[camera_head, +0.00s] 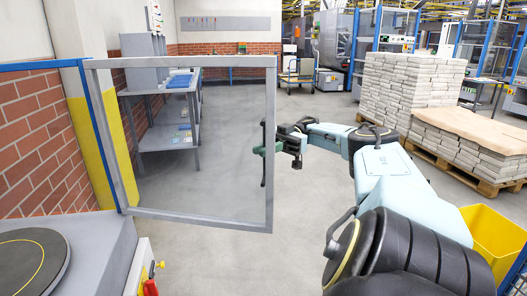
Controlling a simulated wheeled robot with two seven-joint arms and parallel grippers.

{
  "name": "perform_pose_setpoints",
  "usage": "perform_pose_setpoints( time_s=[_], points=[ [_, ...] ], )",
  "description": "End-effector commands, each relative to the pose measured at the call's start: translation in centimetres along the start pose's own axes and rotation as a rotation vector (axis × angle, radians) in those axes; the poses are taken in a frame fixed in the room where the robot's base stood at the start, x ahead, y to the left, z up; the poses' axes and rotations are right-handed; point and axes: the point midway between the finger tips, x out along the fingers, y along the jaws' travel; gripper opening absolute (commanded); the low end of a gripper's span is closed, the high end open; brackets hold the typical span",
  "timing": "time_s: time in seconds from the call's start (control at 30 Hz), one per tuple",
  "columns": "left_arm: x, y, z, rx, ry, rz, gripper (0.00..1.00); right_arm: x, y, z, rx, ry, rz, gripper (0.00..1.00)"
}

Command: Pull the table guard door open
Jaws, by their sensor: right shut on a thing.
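The guard door (180,217) is a grey metal frame with a clear panel, and it stands in front of me at the left. Its left side meets a blue post (103,150). A dark upright handle (264,153) sits on the door's right edge. My right gripper (268,150) is at that handle and shut on it, its arm reaching in from the lower right. The fingertips are small and partly merged with the handle in this view. My left gripper is not in view.
A grey table with a round dark plate (32,262) is at the lower left. A yellow bin (487,240) stands at the lower right. Stacked newspapers (405,92) on pallets are at the back right. The floor (320,200) around the door's right edge is clear.

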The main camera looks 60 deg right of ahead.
Motion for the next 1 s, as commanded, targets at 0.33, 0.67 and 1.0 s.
perform_pose_setpoints(
  time_s=[0.33,0.67,1.0],
  points=[
    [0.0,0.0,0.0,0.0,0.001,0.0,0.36,0.0,0.0,0.0,0.0,0.0,0.0,0.25],
    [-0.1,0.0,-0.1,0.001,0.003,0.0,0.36,0.0,0.0,-0.3,0.0,-0.001,0.0,0.25],
    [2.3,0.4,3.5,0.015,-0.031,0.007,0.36,0.0,0.0,-5.3,-0.002,-0.002,-0.001,0.25]
  ],
)
